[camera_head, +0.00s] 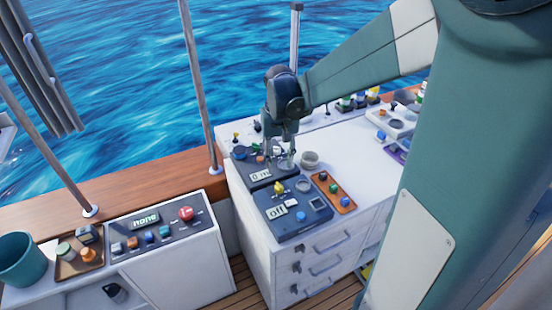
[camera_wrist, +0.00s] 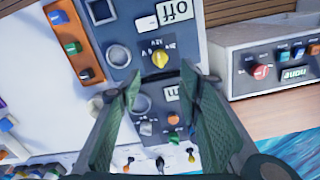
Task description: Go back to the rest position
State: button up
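My gripper (camera_head: 282,158) hangs from my arm over the back control panel (camera_head: 265,180), whose small screen shows "0 m" or similar, on top of the white cabinet. In the wrist view my gripper (camera_wrist: 160,88) has its two green fingers spread apart with nothing held between them. The fingertips appear over the border between the two panels, near the yellow knob (camera_wrist: 160,58). Whether they touch the panel cannot be told.
The blue-grey panel (camera_head: 290,222) reading "off" sits in front, beside an orange button strip (camera_head: 333,191). A grey cup (camera_head: 310,159) stands close to my gripper. Left are the "none" panel (camera_head: 155,232) and a teal bucket (camera_head: 22,260). A post (camera_head: 200,90) rises at the rail.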

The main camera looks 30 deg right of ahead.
dwell(0.3)
jog(key=s+a+r+n+t+b, duration=0.1)
jog(key=s+a+r+t, duration=0.2)
jog(key=s+a, duration=0.3)
jog(key=s+a+r+n+t+b, duration=0.1)
jog(key=s+a+r+t, duration=0.3)
jog(key=s, duration=0.9)
jog(key=shift+a+r+n, duration=0.35)
jog(key=shift+a+n, duration=0.15)
jog(key=shift+a, duration=0.75)
jog(key=shift+s, duration=0.1)
dwell(2.4)
